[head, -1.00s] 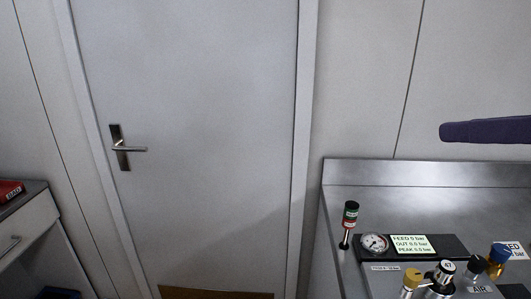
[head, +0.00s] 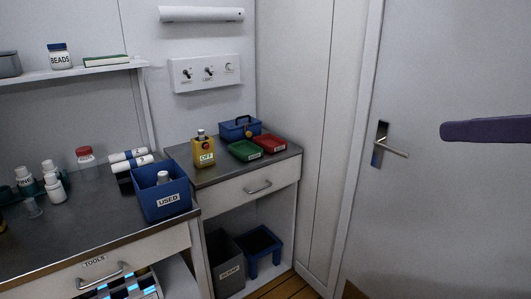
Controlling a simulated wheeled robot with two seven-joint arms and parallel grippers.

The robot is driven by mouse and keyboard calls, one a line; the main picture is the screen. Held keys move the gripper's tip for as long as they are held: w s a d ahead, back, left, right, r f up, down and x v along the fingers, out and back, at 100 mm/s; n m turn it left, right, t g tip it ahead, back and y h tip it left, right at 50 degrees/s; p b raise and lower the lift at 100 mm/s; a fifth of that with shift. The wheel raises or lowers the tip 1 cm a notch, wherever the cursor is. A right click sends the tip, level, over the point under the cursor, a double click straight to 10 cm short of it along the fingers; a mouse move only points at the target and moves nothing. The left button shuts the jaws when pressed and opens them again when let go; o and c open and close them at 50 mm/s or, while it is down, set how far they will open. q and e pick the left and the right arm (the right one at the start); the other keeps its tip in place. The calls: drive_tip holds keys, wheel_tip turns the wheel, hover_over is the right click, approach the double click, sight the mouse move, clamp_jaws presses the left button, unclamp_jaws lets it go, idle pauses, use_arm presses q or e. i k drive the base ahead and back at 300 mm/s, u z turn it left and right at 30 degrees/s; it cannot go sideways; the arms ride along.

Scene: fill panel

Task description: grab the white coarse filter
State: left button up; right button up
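Two white cylinders (head: 128,155) with dark markings lie side by side on the left worktop, partly on a black holder; their markings are too small to read, so I cannot tell whether one is the coarse filter. White capped bottles (head: 52,182) stand further left, and another white-topped piece (head: 163,178) sits in the blue USED bin (head: 165,204). A dark purple part of my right gripper (head: 484,130) juts in from the right edge, in front of the door and far from these things. Its fingers cannot be made out. My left gripper is not in view.
A yellow OFF container (head: 203,152), a blue box (head: 239,128), and green (head: 245,151) and red (head: 270,144) trays stand on the lower cabinet. A BEADS jar (head: 60,57) is on the shelf.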

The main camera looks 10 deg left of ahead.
sight(55, 190)
drive_tip(key=u, duration=2.6)
drive_tip(key=i, duration=1.5)
